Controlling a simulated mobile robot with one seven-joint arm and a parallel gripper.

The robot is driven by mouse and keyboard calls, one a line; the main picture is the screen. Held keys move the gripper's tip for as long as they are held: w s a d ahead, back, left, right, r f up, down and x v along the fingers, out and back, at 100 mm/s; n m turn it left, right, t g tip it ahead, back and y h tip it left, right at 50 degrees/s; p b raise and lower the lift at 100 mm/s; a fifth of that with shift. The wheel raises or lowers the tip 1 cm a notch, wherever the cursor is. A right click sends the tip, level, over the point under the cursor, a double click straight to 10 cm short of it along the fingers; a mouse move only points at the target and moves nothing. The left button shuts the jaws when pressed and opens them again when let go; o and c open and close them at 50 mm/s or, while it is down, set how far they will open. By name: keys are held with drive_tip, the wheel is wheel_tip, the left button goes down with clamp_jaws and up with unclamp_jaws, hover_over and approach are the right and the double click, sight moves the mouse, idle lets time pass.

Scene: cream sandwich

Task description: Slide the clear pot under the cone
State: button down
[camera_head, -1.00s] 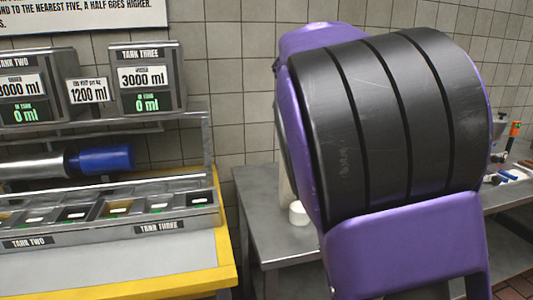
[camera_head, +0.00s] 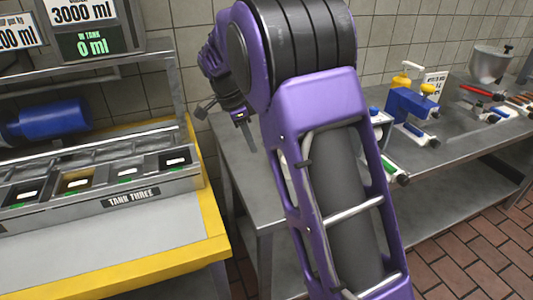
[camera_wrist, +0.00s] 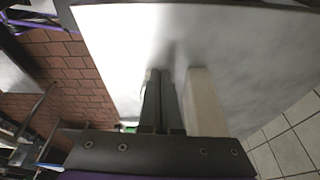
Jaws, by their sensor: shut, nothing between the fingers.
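My gripper (camera_head: 248,137) points down over the left part of a steel table, left of my arm's purple link. In the wrist view its two dark fingers (camera_wrist: 161,76) are together with nothing between them, above the pale tabletop. A cream upright block or post (camera_wrist: 205,102) stands close to the right of the fingers; I cannot tell whether they touch. I cannot make out the clear pot or the cone in either view. My arm hides much of the table's middle in the head view.
The steel table (camera_head: 236,172) runs right, with a blue device (camera_head: 411,104), several tools and a steel bowl (camera_head: 491,65). At left stands a yellow-edged counter (camera_head: 212,240) with a row of bins (camera_head: 75,184) and a blue cylinder (camera_head: 48,119). The tiled wall is close behind.

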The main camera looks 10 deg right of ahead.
drive_tip(key=b+x, duration=0.1)
drive_tip(key=x, duration=0.9)
drive_tip(key=shift+w+d+r, duration=0.1)
drive_tip(key=shift+d+r, duration=0.05)
drive_tip(key=shift+d, duration=1.05)
drive_tip(key=shift+w+d, duration=0.1)
drive_tip(key=shift+d, duration=0.6)
drive_tip(key=shift+d, duration=0.1)
drive_tip(key=shift+w+d+b, duration=0.2)
drive_tip(key=shift+d+b, duration=0.1)
drive_tip(key=shift+d, duration=0.75)
drive_tip(key=shift+s, duration=0.1)
drive_tip(key=shift+a, duration=0.1)
